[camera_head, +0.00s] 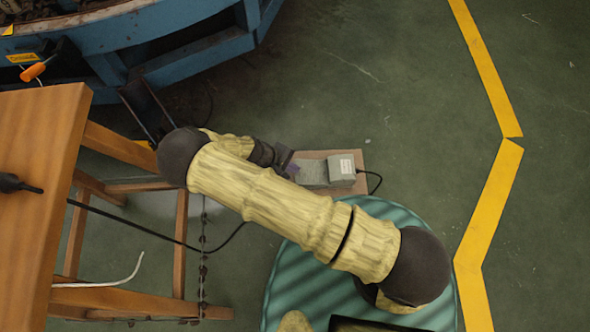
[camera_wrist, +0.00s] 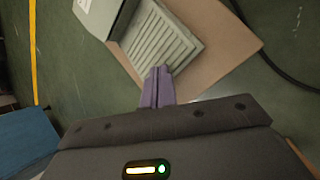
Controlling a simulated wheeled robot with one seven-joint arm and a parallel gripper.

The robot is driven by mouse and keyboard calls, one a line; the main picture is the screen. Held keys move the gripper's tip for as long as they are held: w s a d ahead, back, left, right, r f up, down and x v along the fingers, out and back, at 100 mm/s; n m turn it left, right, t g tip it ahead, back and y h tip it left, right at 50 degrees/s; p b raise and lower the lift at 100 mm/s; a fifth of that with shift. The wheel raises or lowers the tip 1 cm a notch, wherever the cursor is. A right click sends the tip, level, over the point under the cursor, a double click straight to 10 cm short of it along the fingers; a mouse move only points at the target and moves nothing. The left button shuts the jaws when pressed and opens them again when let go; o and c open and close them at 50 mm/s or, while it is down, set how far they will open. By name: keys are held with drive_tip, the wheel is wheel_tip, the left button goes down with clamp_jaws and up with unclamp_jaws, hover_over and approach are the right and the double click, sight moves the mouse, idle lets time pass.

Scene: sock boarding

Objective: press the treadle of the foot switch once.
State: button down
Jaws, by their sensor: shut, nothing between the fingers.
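The foot switch shows in the head view as a grey housing (camera_head: 341,168) with a pale ribbed treadle (camera_head: 313,173) on its left, on a tan board (camera_head: 362,187). In the wrist view the ribbed treadle (camera_wrist: 168,42) lies just ahead of my fingers, with the grey housing (camera_wrist: 98,14) at upper left. My gripper (camera_head: 291,168) is at the treadle's left end in the head view. Its purple fingers are together and empty, and the gripper (camera_wrist: 158,72) overlaps the treadle's near edge in the wrist view. I cannot tell whether the tips touch it.
A dark cable (camera_head: 376,184) leaves the board at right. A wooden table (camera_head: 40,170) with legs and a hanging chain stands at left. A blue round machine frame (camera_head: 150,30) is at the top left. Green floor (camera_head: 420,140) is clear to the right, with yellow lines.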

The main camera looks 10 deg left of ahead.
drive_tip(key=shift+a+f+b, duration=0.2)
drive_tip(key=shift+f+b, duration=0.35)
drive_tip(key=shift+f, duration=0.45)
idle(1.1)
drive_tip(key=shift+r, duration=0.1)
idle(0.4)
drive_tip(key=shift+d+r+p, duration=0.2)
drive_tip(key=shift+r+p, duration=0.65)
drive_tip(key=shift+p, duration=0.1)
drive_tip(key=shift+d+r+p, duration=0.15)
drive_tip(key=shift+r+p, duration=0.65)
drive_tip(key=shift+p, duration=0.15)
drive_tip(key=shift+w+d+r+p, duration=0.1)
drive_tip(key=shift+d+r+p, duration=0.15)
drive_tip(key=shift+r+p, duration=0.95)
drive_tip(key=shift+d+r+p, duration=0.2)
drive_tip(key=shift+r+p, duration=0.9)
drive_tip(key=shift+r, duration=0.15)
